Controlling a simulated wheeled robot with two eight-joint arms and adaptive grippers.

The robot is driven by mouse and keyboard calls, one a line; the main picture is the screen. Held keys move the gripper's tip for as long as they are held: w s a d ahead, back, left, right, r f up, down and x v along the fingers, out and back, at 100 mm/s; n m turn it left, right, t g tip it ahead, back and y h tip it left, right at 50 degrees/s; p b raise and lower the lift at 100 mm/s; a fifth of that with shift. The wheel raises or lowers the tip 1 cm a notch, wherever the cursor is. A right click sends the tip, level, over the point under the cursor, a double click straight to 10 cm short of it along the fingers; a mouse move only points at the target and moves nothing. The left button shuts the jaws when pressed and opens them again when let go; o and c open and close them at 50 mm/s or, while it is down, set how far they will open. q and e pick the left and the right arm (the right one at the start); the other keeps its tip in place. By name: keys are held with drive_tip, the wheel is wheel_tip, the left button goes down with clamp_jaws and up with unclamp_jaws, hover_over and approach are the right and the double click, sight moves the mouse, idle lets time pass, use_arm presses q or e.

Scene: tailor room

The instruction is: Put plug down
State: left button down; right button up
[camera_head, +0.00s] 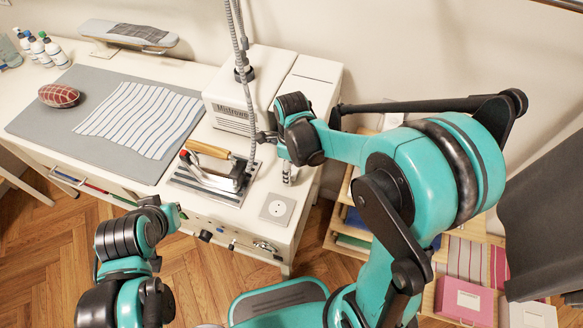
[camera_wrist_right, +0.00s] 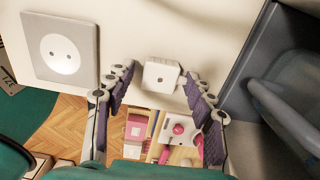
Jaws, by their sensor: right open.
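A small white plug (camera_wrist_right: 163,75) shows in the right wrist view, between the spread fingers of my right gripper (camera_wrist_right: 157,78), with a gap on both sides. It is at the white tabletop's edge, its underside hidden, so I cannot tell whether it touches the top. In the head view, my right gripper (camera_head: 288,172) is over the table's right end, its fingers small and partly hidden. A square socket plate (camera_wrist_right: 58,45) lies beside the plug; it also shows in the head view (camera_head: 277,208). My left gripper (camera_head: 176,213) is near the table's front edge, its fingers unclear.
An iron (camera_head: 215,172) with a wooden handle stands on its plate left of the socket. A white machine (camera_head: 250,85) stands behind. A grey mat (camera_head: 40,120) holds striped cloth (camera_head: 140,115) and a red pincushion (camera_head: 59,96). Shelves with boxes (camera_head: 465,302) are at the right.

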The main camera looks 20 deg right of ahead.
wheel_tip(320, 180, up, 13)
drive_tip(key=p, duration=0.5)
drive_tip(key=s+d+r+n+t, duration=0.1)
drive_tip(key=s+n, duration=0.4)
drive_tip(key=n, duration=0.7)
drive_tip(key=s+d+r+n+t, duration=0.2)
drive_tip(key=s+n+t, duration=0.3)
drive_tip(key=n, duration=0.7)
drive_tip(key=shift+s+d+r+n+t, duration=0.15)
drive_tip(key=shift+d+n+t, duration=0.25)
drive_tip(key=shift+d+t, duration=0.35)
drive_tip(key=shift+d, duration=0.1)
wheel_tip(320, 180, down, 2)
drive_tip(key=shift+f+b, duration=0.25)
drive_tip(key=shift+b, duration=0.95)
